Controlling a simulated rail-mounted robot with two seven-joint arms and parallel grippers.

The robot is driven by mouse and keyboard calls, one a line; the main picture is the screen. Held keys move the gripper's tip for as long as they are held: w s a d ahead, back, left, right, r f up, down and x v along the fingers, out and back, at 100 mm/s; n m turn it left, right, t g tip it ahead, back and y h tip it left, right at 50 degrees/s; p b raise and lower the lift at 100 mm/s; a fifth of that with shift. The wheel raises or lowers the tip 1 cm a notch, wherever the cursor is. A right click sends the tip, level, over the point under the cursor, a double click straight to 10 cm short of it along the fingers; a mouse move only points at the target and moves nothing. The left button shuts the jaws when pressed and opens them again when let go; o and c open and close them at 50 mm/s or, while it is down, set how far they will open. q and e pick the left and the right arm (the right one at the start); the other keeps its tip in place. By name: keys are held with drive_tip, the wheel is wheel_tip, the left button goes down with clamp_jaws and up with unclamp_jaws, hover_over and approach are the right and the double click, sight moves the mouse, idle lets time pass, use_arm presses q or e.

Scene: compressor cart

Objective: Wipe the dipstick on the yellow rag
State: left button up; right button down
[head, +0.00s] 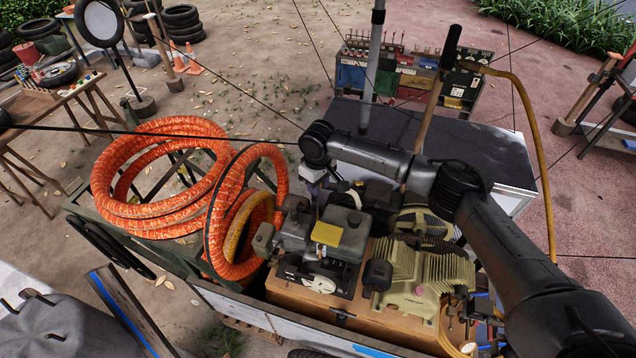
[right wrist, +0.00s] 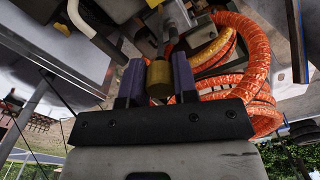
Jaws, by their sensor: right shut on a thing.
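My right gripper (head: 316,192) is over the far side of the engine (head: 345,225), partly hidden by my own arm and engine parts. In the right wrist view its two purple fingers (right wrist: 158,80) are closed on a yellow cylindrical knob (right wrist: 159,77), taken as the dipstick's handle. A thin grey rod runs from the knob toward the engine; its far end cannot be made out. A flat yellow patch (head: 327,234), apparently the yellow rag, lies on top of the engine, nearer the camera than the gripper. My left gripper is not in view.
Coiled orange hose (head: 160,180) fills the left of the cart and also shows in the right wrist view (right wrist: 245,60). A ribbed cream compressor (head: 425,275) stands right of the engine. A dark-topped box (head: 400,130) is behind. A yellow hose (head: 540,150) arcs at the right.

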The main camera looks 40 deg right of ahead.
drive_tip(key=shift+r, duration=0.15)
wheel_tip(320, 180, down, 5)
drive_tip(key=shift+r+b, duration=0.15)
drive_tip(key=shift+b, duration=0.2)
idle(0.6)
drive_tip(key=shift+f, duration=0.3)
